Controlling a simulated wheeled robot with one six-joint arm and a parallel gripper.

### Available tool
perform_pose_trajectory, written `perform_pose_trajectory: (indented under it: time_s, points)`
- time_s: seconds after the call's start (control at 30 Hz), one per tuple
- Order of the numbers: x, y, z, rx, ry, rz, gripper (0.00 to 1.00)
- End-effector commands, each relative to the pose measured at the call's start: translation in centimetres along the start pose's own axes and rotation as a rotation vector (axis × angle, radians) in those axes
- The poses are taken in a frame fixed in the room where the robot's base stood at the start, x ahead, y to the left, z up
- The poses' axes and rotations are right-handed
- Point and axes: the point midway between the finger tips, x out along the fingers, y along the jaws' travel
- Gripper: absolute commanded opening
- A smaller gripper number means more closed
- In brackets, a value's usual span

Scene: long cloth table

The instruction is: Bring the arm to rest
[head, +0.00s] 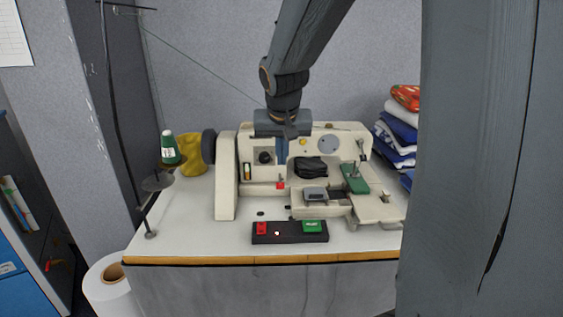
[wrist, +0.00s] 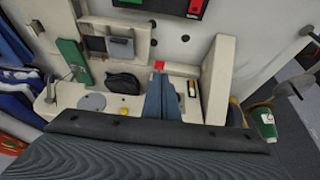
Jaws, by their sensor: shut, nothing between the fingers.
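My arm comes down from the top of the head view, and my gripper (head: 282,155) points down in front of the upper body of a cream sewing machine (head: 228,180). The gripper's fingers are shut with nothing between them. In the wrist view the shut fingers (wrist: 161,97) show over the machine, near its red part (wrist: 159,66). I cannot tell whether the fingertips touch the machine; they look apart from it.
A black box with red and green buttons (head: 290,232) lies at the table's front. A thread stand with a green cone (head: 170,148) is at left, folded cloths (head: 397,133) at right. A large grey post (head: 460,160) fills the right side. A white roll (head: 108,288) stands below left.

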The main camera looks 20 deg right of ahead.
Motion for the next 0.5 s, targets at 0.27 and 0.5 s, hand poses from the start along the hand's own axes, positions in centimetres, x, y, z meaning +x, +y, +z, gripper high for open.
perform_pose_trajectory:
  time_s: [0.27,0.5]
  points:
    - [-1.19,0.00,0.42,0.001,0.000,-0.001,0.00]
    - [-1.18,0.00,0.43,0.001,0.000,0.000,0.00]
